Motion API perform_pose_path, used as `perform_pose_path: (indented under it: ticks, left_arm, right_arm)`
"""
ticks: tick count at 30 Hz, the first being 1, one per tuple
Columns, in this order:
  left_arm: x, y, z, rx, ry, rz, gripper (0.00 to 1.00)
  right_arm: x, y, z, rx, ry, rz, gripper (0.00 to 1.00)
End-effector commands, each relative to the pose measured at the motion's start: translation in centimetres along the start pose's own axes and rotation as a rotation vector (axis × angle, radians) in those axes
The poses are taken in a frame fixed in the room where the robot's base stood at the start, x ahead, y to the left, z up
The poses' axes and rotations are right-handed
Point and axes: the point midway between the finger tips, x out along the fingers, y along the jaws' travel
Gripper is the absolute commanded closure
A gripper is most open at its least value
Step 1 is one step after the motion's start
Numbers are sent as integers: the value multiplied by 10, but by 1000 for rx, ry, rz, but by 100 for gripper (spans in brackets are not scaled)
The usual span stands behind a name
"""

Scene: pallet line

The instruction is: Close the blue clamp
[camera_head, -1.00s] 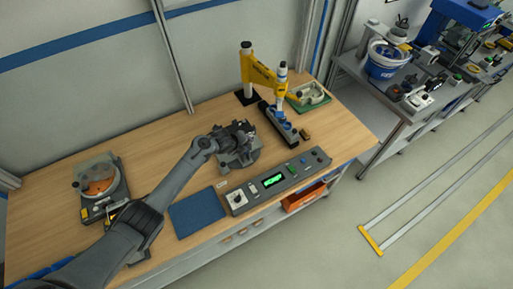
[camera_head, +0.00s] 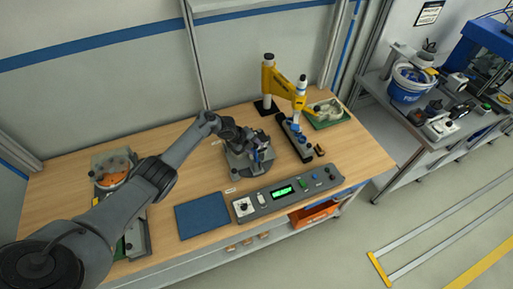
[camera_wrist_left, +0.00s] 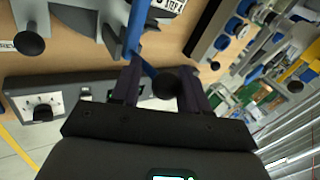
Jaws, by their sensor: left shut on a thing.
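The blue clamp's lever (camera_head: 262,155) stands on a grey fixture (camera_head: 240,168) at the middle of the bench. In the left wrist view the blue lever (camera_wrist_left: 137,25) runs down between my fingers and ends at a black knob (camera_wrist_left: 168,83). My left gripper (camera_head: 256,140) reaches over the fixture from behind and left. In the wrist view its dark fingers (camera_wrist_left: 160,88) are shut on the lever near the knob. The clamp's lower end is partly hidden by the gripper in the head view. My right gripper is not in view.
A control panel (camera_head: 290,192) with a green display lies in front of the fixture. A blue mat (camera_head: 202,215) lies front left. A yellow jib arm (camera_head: 283,85) and a dark block with blue knobs (camera_head: 294,140) stand to the right. Bare bench lies left of the fixture.

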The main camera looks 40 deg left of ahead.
Motion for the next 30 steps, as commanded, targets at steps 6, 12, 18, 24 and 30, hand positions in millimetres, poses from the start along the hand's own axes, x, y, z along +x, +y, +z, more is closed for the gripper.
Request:
perform_pose_path:
  ticks: [6,12,18,24,30]
  left_arm:
    - [3,5,3,-11,-8,6,43]
    - [2,4,2,-7,-7,4,31]
    - [0,2,2,-5,-6,3,31]
    - [-12,1,2,-3,-8,2,31]
    - [-39,2,3,-1,-9,2,31]
  right_arm:
    - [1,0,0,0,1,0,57]
    - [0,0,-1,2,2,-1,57]
    - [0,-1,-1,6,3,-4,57]
    - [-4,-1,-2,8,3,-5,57]
    - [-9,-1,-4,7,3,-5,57]
